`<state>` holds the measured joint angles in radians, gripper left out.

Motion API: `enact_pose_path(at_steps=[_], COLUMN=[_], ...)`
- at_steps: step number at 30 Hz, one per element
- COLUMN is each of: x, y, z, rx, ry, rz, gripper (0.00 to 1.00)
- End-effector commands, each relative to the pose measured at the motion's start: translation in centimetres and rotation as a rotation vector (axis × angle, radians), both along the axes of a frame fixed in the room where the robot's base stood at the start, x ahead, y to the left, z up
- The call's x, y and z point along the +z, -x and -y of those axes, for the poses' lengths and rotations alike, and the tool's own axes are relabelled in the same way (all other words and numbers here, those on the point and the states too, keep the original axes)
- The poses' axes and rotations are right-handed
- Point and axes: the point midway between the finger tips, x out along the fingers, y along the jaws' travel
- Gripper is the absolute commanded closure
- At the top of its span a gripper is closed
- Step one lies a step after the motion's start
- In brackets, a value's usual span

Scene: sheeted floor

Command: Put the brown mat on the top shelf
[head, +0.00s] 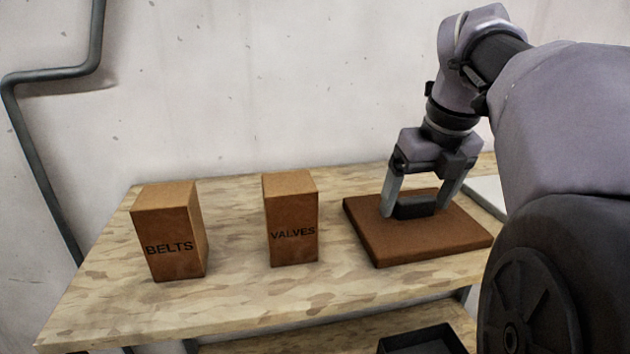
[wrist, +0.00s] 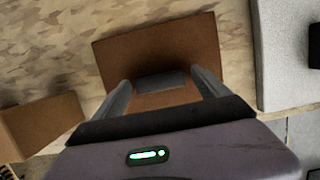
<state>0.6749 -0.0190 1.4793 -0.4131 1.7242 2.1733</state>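The brown mat (head: 395,243) is a flat, thick slab on the wooden top shelf (head: 225,317), at its right end. I see no gap under it. A dark grey block, like a handle, stands on the middle of the mat. In the wrist view the mat (wrist: 205,45) lies below my gripper (wrist: 160,78), with the block between the fingertips. My gripper's body hides the mat's near part there.
A BELTS box (head: 170,232) and a VALVES box (head: 291,220) stand left of the mat, with bare shelf between. A black tray (head: 420,342) sits on the lower shelf. A wall with a pipe (head: 45,180) is behind.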

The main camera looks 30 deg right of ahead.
Motion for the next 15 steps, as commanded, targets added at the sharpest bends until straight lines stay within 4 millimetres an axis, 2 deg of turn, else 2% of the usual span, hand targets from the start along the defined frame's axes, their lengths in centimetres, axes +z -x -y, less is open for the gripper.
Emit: enact_pose_path(at_steps=[8, 11, 15], x=[0.6, 2.6, 6.8], y=[0.0, 0.5, 1.6], z=[0.0, -0.1, -0.3], rx=[0.000, 0.000, -0.002], ry=[0.000, 0.001, 0.002], rz=[0.000, 0.002, 0.003], gripper=[0.15, 0.15, 0.15])
